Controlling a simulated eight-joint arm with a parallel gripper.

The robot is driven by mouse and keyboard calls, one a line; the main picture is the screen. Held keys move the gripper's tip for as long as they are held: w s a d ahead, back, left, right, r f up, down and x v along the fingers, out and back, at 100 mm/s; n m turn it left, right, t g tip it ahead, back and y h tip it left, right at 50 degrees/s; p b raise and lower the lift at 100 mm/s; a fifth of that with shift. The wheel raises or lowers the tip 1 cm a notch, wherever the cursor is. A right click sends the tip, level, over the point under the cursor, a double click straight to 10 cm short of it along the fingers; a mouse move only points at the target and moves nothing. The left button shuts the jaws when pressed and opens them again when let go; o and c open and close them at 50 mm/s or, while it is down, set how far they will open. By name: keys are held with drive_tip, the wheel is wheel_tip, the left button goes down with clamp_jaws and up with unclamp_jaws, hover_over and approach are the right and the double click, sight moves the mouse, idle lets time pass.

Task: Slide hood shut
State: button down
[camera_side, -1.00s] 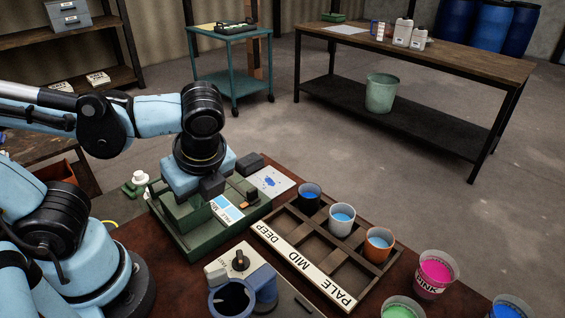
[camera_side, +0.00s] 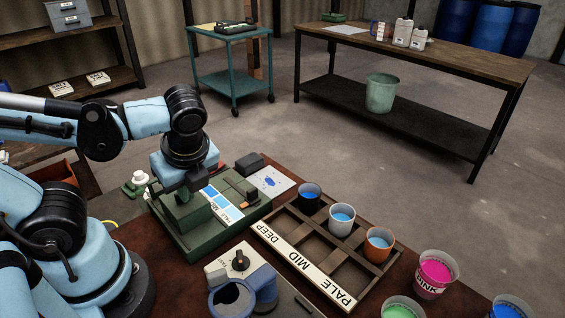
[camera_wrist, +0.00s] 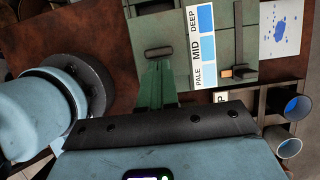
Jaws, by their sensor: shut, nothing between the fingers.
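The green machine (camera_side: 215,238) stands on the brown bench. Its raised green block (camera_side: 183,211), which seems to be the hood, sits at the machine's left part. In the wrist view a dark bar handle (camera_wrist: 158,53) shows on the green top. A pale-to-deep blue swatch card (camera_side: 222,204) lies uncovered to the right of the block; it also shows in the wrist view (camera_wrist: 204,47). My gripper (camera_side: 195,187) is shut and empty, low over the block. I cannot tell if it touches it.
A dark compartment rack (camera_side: 290,243) labelled DEEP, MID, PALE holds several cups on the right. A mixer with a blue vat (camera_side: 235,290) stands in front. A pink cup (camera_side: 435,274) stands further right. A stained white sheet (camera_side: 270,181) lies behind the machine.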

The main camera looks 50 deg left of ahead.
drive_tip(key=shift+a, duration=2.75)
drive_tip(key=shift+d, duration=0.1)
drive_tip(key=d, duration=0.4)
drive_tip(key=shift+d+r, duration=0.1)
drive_tip(key=shift+r, duration=0.05)
drive_tip(key=v, duration=0.9)
drive_tip(key=w+f+n+t+h, duration=0.2)
drive_tip(key=w+n+t, duration=0.1)
drive_tip(key=n, duration=0.6)
drive_tip(key=w+f+n+t+h, duration=0.2)
drive_tip(key=w+n, duration=0.4)
drive_tip(key=n, duration=0.3)
drive_tip(key=shift+w+f+t, duration=0.3)
drive_tip(key=shift+f+t, duration=0.45)
drive_tip(key=shift+t, duration=0.35)
